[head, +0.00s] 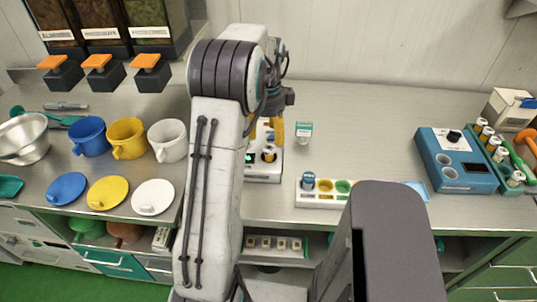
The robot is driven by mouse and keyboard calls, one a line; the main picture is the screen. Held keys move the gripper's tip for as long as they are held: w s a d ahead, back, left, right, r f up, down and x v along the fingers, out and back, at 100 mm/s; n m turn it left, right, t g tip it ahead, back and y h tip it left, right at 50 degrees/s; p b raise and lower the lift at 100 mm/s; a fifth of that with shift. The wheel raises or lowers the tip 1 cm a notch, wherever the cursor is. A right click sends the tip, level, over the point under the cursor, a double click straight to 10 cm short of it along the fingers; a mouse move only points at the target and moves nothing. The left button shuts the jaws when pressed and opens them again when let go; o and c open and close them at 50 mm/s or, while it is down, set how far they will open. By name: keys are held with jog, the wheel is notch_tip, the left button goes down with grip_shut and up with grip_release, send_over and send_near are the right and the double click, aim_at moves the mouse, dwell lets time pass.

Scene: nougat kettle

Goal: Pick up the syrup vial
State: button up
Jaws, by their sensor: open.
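My gripper (265,135) has yellow fingers, spread apart. It is over the white device (262,176) on the steel counter, partly hidden behind my arm. A small vial with an orange band and dark top (269,153) stands in this device, just below the fingers; nothing shows between the fingers. A vial with a blue-grey cap (309,181) stands in the left slot of a white rack (330,201). Several white-capped vials (498,154) stand in a green rack at the far right. I cannot read which one is the syrup vial.
A small green-and-white box (304,131) stands right of my gripper. A blue machine (455,160) stands at right.

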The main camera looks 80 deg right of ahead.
aim_at(269, 148)
jog(key=shift+m, duration=0.7)
jog(key=shift+a+f+m, duration=0.1)
jog(key=shift+f+m, duration=0.2)
jog(key=shift+s+f+p, duration=0.15)
jog(key=shift+f+p, duration=0.55)
jog(key=shift+f, duration=2.7)
jog(key=shift+c, duration=0.2)
grip_shut()
